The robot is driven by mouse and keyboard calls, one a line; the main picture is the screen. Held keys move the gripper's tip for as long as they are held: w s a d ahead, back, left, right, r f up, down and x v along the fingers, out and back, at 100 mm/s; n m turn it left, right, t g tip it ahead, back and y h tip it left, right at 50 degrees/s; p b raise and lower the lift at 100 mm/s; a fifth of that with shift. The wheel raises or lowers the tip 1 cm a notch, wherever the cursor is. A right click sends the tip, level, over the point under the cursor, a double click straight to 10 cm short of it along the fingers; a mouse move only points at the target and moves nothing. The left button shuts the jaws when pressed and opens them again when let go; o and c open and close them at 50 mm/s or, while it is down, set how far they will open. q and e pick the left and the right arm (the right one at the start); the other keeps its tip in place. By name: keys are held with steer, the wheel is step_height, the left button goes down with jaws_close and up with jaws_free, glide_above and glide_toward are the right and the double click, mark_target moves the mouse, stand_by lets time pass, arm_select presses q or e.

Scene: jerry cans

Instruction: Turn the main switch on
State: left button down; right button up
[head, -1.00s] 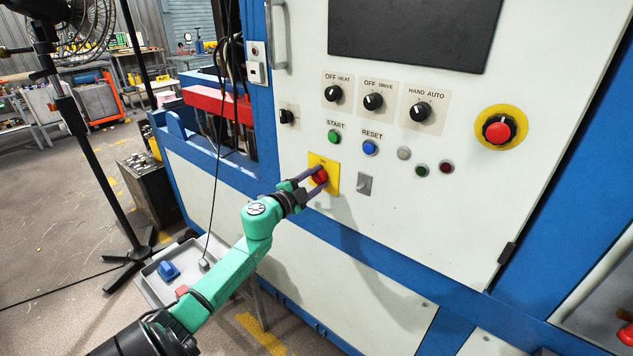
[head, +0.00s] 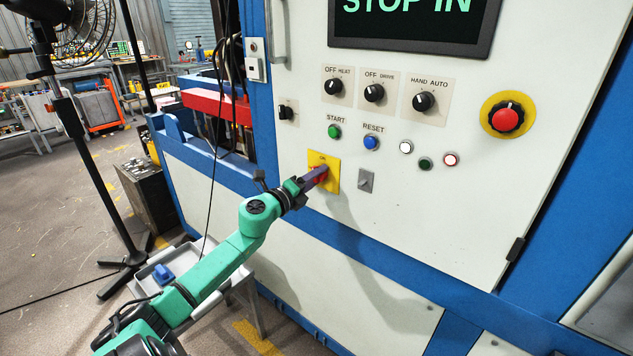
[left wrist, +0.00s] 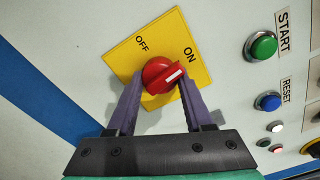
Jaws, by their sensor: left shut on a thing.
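The main switch is a red knob (left wrist: 158,72) on a yellow plate (left wrist: 124,60) marked OFF and ON. In the left wrist view the white mark on the knob points toward ON. The plate (head: 333,183) shows low on the cabinet panel in the head view, with the knob mostly hidden by my fingers. My left gripper (head: 319,174) is shut on the red knob, one purple finger on each side of it. The fingers also show in the left wrist view (left wrist: 161,84). My right gripper is not in view.
The screen (head: 412,18) is lit and reads "STOP IN". The white lamp (head: 405,147) and red lamp (head: 450,159) glow. A start button (head: 334,132), reset button (head: 371,143), small grey toggle (head: 365,182) and red emergency stop (head: 506,117) are on the panel.

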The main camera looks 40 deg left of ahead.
arm_select(q)
steer(key=shift+a+r+m+b, duration=0.15)
steer(key=shift+m+b, duration=0.15)
steer(key=shift+m, duration=0.5)
steer(key=shift+r, duration=0.1)
steer(key=shift+c, duration=1.4)
jaws_free()
steer(key=shift+f, duration=0.2)
steer(key=s, duration=1.4)
steer(key=shift+s+b, duration=0.3)
steer(key=shift+b, duration=0.1)
steer(key=shift+r, duration=0.1)
